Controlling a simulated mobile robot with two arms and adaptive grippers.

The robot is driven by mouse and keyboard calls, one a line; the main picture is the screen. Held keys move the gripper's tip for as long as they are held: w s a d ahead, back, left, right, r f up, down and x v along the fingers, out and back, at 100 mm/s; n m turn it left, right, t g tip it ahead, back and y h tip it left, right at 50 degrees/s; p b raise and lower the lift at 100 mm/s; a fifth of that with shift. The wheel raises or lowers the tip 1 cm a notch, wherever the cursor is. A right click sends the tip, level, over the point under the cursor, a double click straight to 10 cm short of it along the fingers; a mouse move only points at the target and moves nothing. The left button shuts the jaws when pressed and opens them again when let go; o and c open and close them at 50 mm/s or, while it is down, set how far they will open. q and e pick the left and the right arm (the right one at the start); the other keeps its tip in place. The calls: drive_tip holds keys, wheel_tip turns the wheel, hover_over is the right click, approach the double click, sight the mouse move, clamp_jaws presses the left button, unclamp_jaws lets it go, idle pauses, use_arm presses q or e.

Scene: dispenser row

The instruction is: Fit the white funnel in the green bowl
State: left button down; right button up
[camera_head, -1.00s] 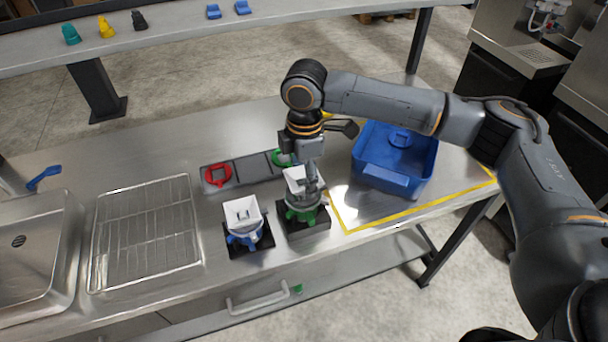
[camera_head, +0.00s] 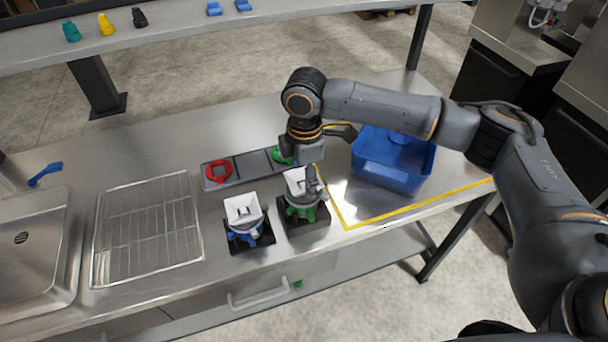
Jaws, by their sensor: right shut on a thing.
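My right gripper (camera_head: 313,187) points down and is shut on the white funnel (camera_head: 295,180), at its right side. The funnel is at the green bowl (camera_head: 302,213), which stands on a black base near the counter's front edge. The funnel's lower part is hidden by the gripper and the bowl, so I cannot tell whether it is fully seated. My left gripper is not in view.
To the left, another white funnel (camera_head: 243,210) sits in a blue bowl (camera_head: 246,236) on a black base. Behind is a grey tray (camera_head: 235,171) with red and green rings. A blue bin (camera_head: 392,178) stands right, inside yellow tape.

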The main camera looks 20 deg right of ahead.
drive_tip(key=shift+f, duration=0.6)
drive_tip(key=o, duration=0.6)
drive_tip(key=shift+r, duration=0.1)
drive_tip(key=shift+r+p, duration=1.7)
drive_tip(key=shift+p, duration=0.8)
drive_tip(key=shift+o, duration=0.5)
drive_tip(key=o, duration=0.5)
